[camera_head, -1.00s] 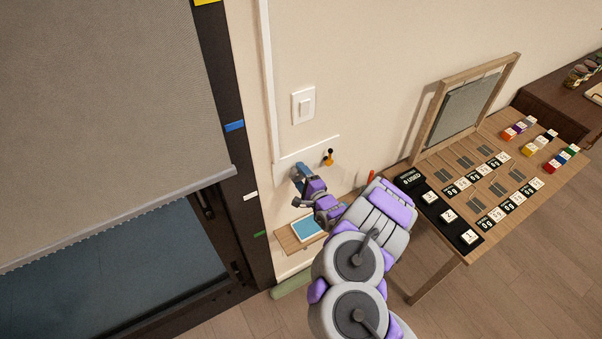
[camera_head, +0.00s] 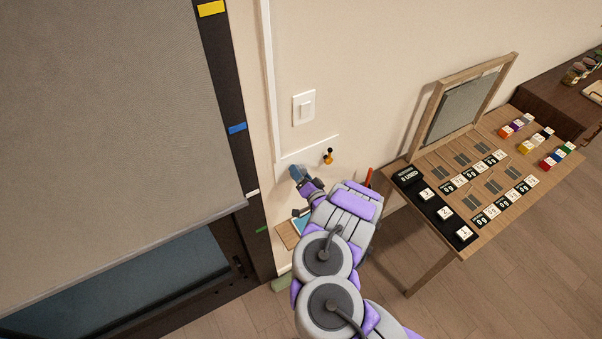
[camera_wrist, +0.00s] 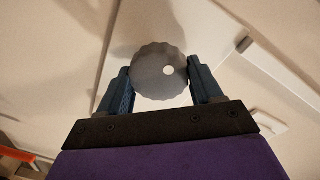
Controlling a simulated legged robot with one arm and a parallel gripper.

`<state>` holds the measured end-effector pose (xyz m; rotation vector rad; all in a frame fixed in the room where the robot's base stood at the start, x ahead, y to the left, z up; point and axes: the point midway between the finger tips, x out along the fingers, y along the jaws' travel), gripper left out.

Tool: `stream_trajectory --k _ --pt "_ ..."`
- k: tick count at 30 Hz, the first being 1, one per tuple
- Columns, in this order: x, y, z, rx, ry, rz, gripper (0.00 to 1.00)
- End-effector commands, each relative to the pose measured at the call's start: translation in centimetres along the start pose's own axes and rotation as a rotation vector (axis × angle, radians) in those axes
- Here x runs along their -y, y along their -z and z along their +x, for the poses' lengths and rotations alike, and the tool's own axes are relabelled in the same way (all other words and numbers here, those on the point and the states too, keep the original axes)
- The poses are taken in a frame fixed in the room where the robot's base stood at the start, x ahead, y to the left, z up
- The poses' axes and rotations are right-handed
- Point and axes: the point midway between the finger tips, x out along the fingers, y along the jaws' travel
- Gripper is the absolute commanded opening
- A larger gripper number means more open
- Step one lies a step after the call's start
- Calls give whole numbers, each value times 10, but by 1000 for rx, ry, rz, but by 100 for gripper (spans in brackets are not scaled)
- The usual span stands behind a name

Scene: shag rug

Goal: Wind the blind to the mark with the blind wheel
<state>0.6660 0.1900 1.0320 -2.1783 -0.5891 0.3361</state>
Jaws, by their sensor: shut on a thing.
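The grey blind (camera_head: 110,130) hangs over the window at left, partly lowered. The right end of its lower edge is close to the white mark (camera_head: 252,194) on the dark frame. A yellow mark (camera_head: 211,9) and a blue mark (camera_head: 237,128) sit higher on that frame, and a green mark (camera_head: 261,230) lower. My gripper (camera_head: 298,174) is at the wall panel. In the wrist view my gripper (camera_wrist: 160,88) is shut on the round grey blind wheel (camera_wrist: 150,75), one finger on each side. The wheel's white dot (camera_wrist: 168,71) faces right. My gripper hides the wheel in the head view.
A small orange and black knob (camera_head: 328,157) is on the panel right of my gripper, with a light switch (camera_head: 304,107) above. A small wooden shelf (camera_head: 286,236) is below. A wooden table (camera_head: 440,262) with labelled blocks stands at right.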

Motion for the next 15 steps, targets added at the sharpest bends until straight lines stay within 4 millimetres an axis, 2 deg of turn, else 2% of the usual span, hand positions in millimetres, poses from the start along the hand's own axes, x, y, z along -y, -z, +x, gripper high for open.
stream_trajectory --k 6,15 --pt "-2 -5 -2 6 -7 -106 34" --pt "-3 -5 -2 2 -8 -169 35"
